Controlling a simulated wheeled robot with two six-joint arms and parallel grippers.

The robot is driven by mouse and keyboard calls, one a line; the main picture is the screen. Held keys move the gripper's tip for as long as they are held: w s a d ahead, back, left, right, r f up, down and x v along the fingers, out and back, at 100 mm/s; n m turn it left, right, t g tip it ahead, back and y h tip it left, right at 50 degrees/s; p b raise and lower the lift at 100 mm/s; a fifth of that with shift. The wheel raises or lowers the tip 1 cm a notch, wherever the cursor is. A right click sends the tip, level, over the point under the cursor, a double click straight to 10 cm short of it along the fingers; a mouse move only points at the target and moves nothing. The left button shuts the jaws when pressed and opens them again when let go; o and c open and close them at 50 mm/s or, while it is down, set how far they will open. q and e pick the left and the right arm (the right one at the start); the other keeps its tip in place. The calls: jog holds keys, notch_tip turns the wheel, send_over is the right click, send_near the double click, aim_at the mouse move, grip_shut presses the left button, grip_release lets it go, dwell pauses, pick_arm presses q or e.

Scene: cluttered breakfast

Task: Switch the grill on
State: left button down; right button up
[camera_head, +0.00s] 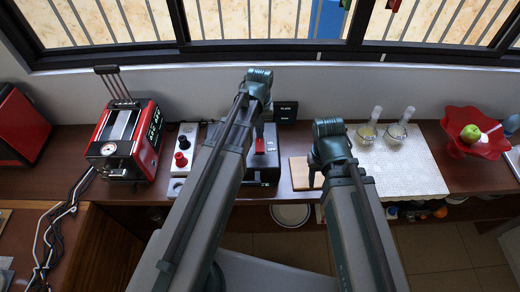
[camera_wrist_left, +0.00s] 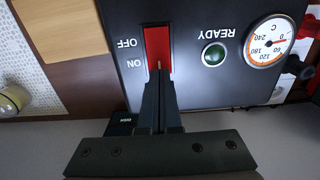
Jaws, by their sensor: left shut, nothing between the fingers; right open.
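The grill (camera_head: 262,172) is a dark box on the counter, partly hidden behind my left arm. In the left wrist view its dark panel (camera_wrist_left: 190,85) shows a red rocker switch (camera_wrist_left: 158,45), with OFF and ON printed upside down beside it. A green READY lamp (camera_wrist_left: 214,54) and a round dial (camera_wrist_left: 269,41), its needle near 0, are to the right. My left gripper (camera_wrist_left: 159,75) is shut and empty, its tips at the ON end of the switch; contact cannot be told. My right gripper (camera_head: 316,180) is open and empty above a wooden board (camera_head: 299,172).
A white box with red and black knobs (camera_head: 182,160) and a red toaster (camera_head: 128,140) stand left of the grill. A small black sign (camera_head: 286,111) is behind it. At the right are a white mat (camera_head: 400,172), glasses (camera_head: 397,130) and a red fruit bowl (camera_head: 474,135).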

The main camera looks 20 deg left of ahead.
pick_arm(q)
jog(key=shift+f+b, duration=0.35)
jog(key=shift+f, duration=0.25)
jog(key=shift+r, duration=0.1)
notch_tip(320, 180, up, 4)
jog(key=p, duration=0.4)
jog(key=shift+r, duration=0.1)
notch_tip(320, 180, up, 14)
jog(key=p, duration=1.4)
jog(key=s+d+f+m+b, duration=0.3)
jog(key=s+d, duration=0.2)
jog(key=s, duration=0.2)
jog(key=s+d+f+m+y+b, duration=0.1)
jog(key=s+d+f+m+b, duration=0.3)
jog(key=s+d, duration=0.1)
jog(key=shift+s+f, duration=0.15)
jog(key=shift+s, duration=0.7)
